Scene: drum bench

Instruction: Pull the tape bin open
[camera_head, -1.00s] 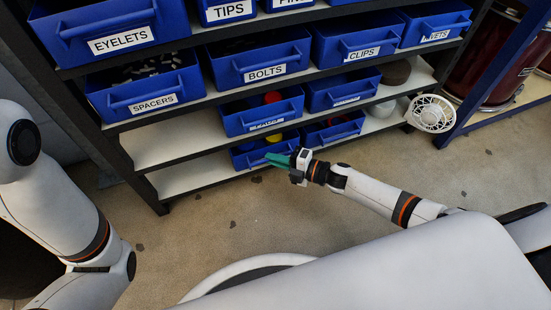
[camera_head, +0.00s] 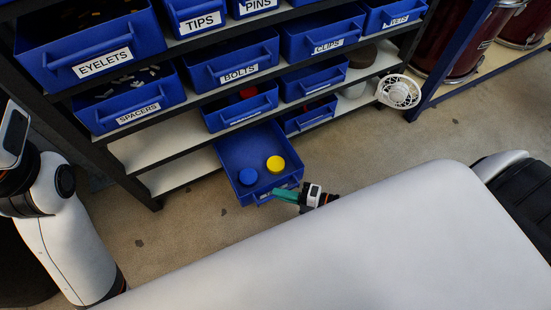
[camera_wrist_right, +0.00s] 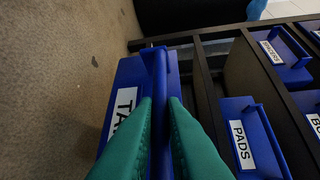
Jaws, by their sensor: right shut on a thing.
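The tape bin (camera_head: 240,150) is a blue drawer on the lowest shelf, drawn well out over the floor. A yellow roll (camera_head: 275,163) and a blue roll (camera_head: 248,177) lie in it. My right gripper (camera_head: 280,194), with green fingers, is at the bin's front. In the right wrist view its fingers (camera_wrist_right: 160,120) are shut on the bin's blue handle (camera_wrist_right: 158,75), one on each side. The bin's white label (camera_wrist_right: 122,110) shows there in part, starting "TA". My left arm is at the left edge of the head view; its gripper is out of frame.
Other blue bins, such as spacers (camera_head: 130,98) and bolts (camera_head: 232,62), fill the shelves above. The pads bin (camera_wrist_right: 245,135) shows beside the tape bin in the wrist view. A white fan (camera_head: 398,91) is at the rack's right end. The floor (camera_head: 190,235) in front is clear.

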